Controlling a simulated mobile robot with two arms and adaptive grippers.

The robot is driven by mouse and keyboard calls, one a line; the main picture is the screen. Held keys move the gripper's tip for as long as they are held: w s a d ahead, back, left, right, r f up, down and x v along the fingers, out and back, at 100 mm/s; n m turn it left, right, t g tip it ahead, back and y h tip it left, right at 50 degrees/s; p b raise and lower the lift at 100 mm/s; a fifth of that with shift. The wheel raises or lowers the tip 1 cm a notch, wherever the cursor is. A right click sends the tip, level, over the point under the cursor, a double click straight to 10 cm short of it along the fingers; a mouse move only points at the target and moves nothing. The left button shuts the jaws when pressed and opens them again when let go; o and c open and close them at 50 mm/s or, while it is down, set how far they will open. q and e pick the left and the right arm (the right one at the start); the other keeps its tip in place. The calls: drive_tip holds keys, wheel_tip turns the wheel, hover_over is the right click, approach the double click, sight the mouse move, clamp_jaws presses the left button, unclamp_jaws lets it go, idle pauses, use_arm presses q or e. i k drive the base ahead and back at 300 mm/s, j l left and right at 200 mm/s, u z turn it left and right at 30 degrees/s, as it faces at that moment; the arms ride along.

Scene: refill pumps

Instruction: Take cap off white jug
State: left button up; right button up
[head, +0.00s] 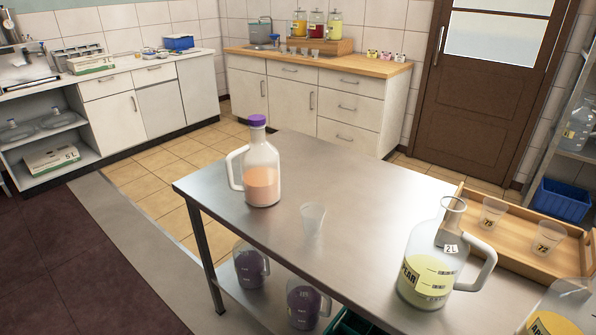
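A translucent whitish jug (262,160) with a side handle stands upright near the far left end of the steel table (345,180). Its lower part shows peach-coloured liquid. A purple cap (256,121) sits on top of its neck. The jug's handle is on its left side. No other jug on the tabletop shows a purple cap. Neither of my grippers is in view.
An empty clear cup (312,220) stands right of the jug. A larger open jug (430,265) with yellow liquid and a wooden tray (515,258) with two cups stand right. Dark purple jugs (251,266) are on the lower shelf.

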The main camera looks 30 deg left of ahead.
sight(260, 163)
drive_tip(key=j+z, duration=0.4)
drive_tip(key=j, duration=0.15)
drive_tip(key=j+z, duration=0.4)
drive_tip(key=j, duration=0.15)
drive_tip(key=k+j+z, duration=0.15)
drive_tip(key=j+z, duration=0.3)
drive_tip(key=j, duration=0.05)
